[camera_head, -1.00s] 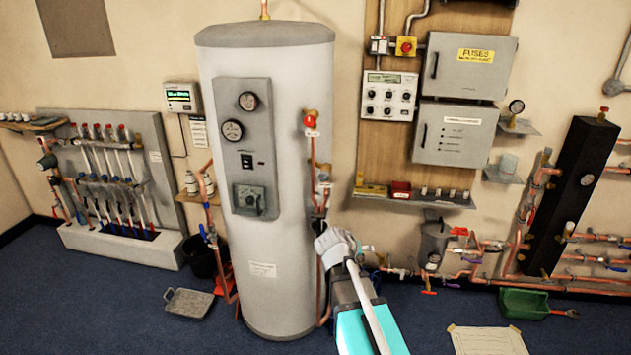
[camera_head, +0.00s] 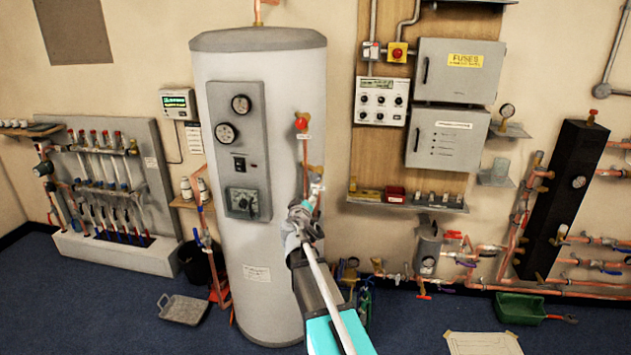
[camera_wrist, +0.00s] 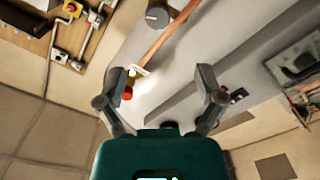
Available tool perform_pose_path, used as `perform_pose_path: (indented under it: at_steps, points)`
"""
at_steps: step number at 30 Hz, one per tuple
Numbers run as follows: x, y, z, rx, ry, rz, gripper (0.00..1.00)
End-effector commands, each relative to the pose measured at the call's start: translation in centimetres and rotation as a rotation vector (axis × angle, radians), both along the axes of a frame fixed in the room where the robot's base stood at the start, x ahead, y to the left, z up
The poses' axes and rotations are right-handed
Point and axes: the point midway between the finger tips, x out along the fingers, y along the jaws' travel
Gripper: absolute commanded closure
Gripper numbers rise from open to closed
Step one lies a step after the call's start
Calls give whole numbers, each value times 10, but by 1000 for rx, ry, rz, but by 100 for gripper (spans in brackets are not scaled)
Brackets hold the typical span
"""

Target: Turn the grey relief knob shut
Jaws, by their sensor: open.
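The grey relief knob (camera_wrist: 158,14) shows at the top edge of the wrist view, a round knob with a pale pointer mark near one end of a copper pipe. My gripper (camera_wrist: 162,78) is open and empty, its two fingers spread apart below the knob in that picture and not touching it. In the head view my gripper (camera_head: 300,216) is in front of the right side of the tall grey cylinder (camera_head: 270,70), low on the pipe. There my gripper and arm crowd the knob's area, and I cannot make the knob out clearly.
A red knob (camera_head: 301,122) sits higher on the same pipe; it also shows beside the left finger in the wrist view (camera_wrist: 127,94). A shelf (camera_head: 408,201) and fuse boxes (camera_head: 458,70) are on the wall to the right. Pipes with valves run low at right.

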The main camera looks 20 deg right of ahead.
Motion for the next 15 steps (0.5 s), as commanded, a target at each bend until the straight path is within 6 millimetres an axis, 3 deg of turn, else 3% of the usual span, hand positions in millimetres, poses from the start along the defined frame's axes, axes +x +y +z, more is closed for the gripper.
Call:
perform_pose_path:
  at_steps: [15]
  points:
    - [6,-14,0,1,1,-14,13]
